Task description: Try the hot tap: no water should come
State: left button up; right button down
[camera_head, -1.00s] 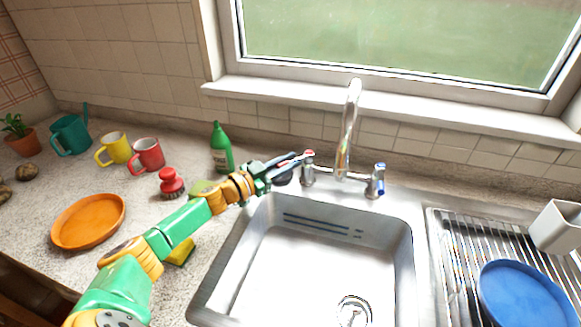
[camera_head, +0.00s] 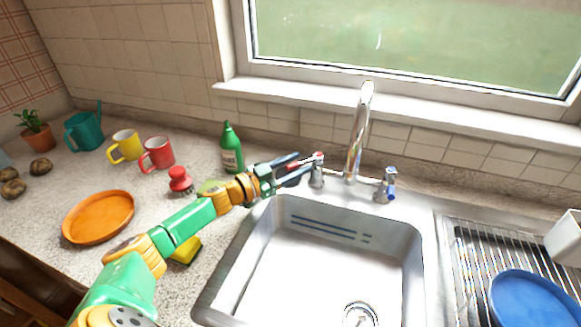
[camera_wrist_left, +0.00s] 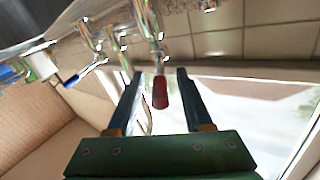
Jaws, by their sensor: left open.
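The hot tap (camera_head: 317,172) has a red-marked top and stands left of the chrome spout (camera_head: 358,140) behind the sink. The cold tap (camera_head: 386,184) has a blue mark and stands to the right of the spout. My left gripper (camera_head: 300,164) reaches in from the left at the hot tap. In the left wrist view, the red tap lever (camera_wrist_left: 160,92) lies between the two open fingers (camera_wrist_left: 157,75), with gaps on both sides. No water shows below the spout. My right gripper is not in view.
The steel sink (camera_head: 300,260) is empty. A green bottle (camera_head: 231,150) stands behind my left forearm, near a red brush (camera_head: 180,181). An orange plate (camera_head: 98,217) and mugs are at left. A drying rack with a blue plate (camera_head: 530,303) is at right.

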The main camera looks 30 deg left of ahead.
pick_arm(q)
jog(key=v, duration=0.6)
jog(key=shift+s+a, duration=0.1)
jog(key=shift+f, duration=0.1)
